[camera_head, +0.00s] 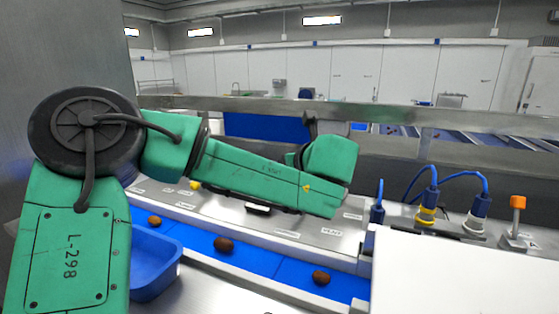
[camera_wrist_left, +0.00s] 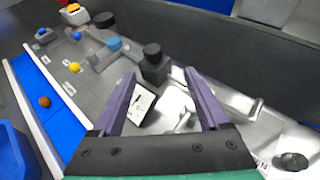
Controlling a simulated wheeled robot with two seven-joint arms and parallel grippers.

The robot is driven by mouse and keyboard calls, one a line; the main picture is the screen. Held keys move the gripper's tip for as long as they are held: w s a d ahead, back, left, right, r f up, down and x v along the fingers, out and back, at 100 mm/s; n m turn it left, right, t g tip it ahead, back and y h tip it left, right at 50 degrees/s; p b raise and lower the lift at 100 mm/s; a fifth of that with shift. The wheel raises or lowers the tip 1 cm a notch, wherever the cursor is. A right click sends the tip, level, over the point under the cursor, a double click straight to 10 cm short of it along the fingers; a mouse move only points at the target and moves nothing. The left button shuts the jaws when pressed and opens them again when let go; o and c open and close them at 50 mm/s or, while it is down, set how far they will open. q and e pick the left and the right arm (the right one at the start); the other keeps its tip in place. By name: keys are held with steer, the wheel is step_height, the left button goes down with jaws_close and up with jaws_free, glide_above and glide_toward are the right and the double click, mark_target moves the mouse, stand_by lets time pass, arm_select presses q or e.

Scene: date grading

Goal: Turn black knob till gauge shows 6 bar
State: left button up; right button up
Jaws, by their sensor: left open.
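A black knob (camera_wrist_left: 152,52) stands upright on a dark square block in the left wrist view. My left gripper (camera_wrist_left: 161,72) is open, its two purple fingers pointing toward the block from either side of it in the picture. The fingers look empty, and I cannot tell whether either touches the block. A small white square face with dark marks (camera_wrist_left: 141,104), which looks like the gauge, lies just below the block between the fingers. Its reading is too small to tell. In the head view my green left arm covers this area, hiding knob, gauge and gripper.
A blue belt (camera_head: 257,263) carries brown dates. A blue bin (camera_head: 154,262) stands beside it. Blue plugs with cables (camera_head: 481,203) and an orange-topped switch (camera_head: 517,203) are at right. Another black knob (camera_wrist_left: 105,19) and a blue one (camera_wrist_left: 114,44) stand farther along the panel.

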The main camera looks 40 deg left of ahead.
arm_select(q)
steer(key=a+p, duration=0.2)
steer(key=a, duration=0.1)
steer(key=a+p, duration=0.1)
steer(key=a, duration=0.1)
steer(key=shift+f, duration=0.4)
steer(key=x, duration=0.2)
steer(key=p+x, duration=0.1)
steer(key=x, duration=0.2)
steer(key=w+d+x, duration=0.1)
steer(key=x, duration=0.1)
steer(key=shift+w+a+f+p, duration=0.15)
steer(key=shift+a+f+p, duration=0.15)
steer(key=shift+f+p, duration=0.05)
steer(key=shift+w+a+f, duration=0.1)
steer(key=shift+a+f, duration=0.05)
steer(key=shift+a, duration=0.1)
steer(key=shift+s+d, duration=0.1)
steer(key=shift+s, duration=0.3)
steer(key=c, duration=0.4)
jaws_close()
arm_select(e)
steer(key=s+r, duration=0.2)
steer(key=r, duration=0.1)
steer(key=s+r, duration=0.1)
steer(key=r, duration=0.1)
steer(key=shift+d, duration=0.2)
